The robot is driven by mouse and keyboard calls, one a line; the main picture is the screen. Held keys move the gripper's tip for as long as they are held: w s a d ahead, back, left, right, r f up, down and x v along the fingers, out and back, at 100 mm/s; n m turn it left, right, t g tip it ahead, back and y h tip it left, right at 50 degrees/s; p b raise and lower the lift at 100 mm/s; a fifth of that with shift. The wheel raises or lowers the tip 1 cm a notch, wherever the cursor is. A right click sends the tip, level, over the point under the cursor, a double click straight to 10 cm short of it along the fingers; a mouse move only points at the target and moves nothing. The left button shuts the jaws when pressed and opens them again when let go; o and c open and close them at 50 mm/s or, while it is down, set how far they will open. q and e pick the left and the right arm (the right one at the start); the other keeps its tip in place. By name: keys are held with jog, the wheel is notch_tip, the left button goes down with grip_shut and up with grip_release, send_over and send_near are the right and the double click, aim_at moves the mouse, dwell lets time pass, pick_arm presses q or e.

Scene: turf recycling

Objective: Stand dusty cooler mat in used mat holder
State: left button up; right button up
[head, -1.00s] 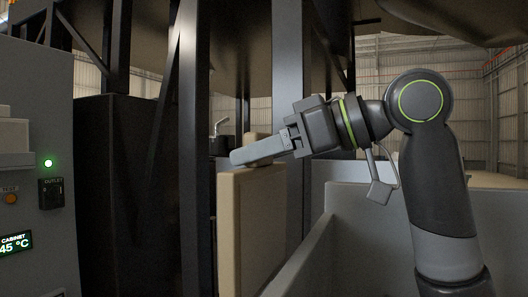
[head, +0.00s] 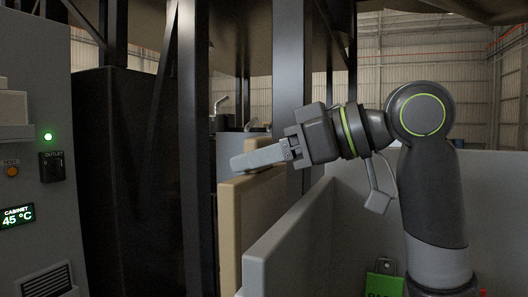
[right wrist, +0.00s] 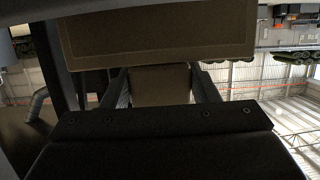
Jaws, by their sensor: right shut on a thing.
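The cooler mat is a thick tan panel (head: 262,203) standing upright in the middle of the head view, with its lower right part hidden behind a grey wall. My right gripper (head: 250,160) reaches over its top from the right. In the right wrist view, the two fingers (right wrist: 160,78) are on either side of a tan piece (right wrist: 160,92), with a broad tan panel (right wrist: 155,38) beyond it. Whether these are one piece is hard to tell. I cannot identify the used mat holder for sure. My left gripper is not in view.
A grey low wall (head: 290,235) runs beside the mat, in front of its lower part. Dark steel posts (head: 198,150) stand close on the left. A grey cabinet (head: 40,160) with a display is at far left. A green tag (head: 384,283) is at the bottom right.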

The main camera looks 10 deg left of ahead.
aim_at(267, 191)
jog(key=shift+f+b, duration=2.1)
jog(key=shift+f, duration=0.35)
dwell(0.4)
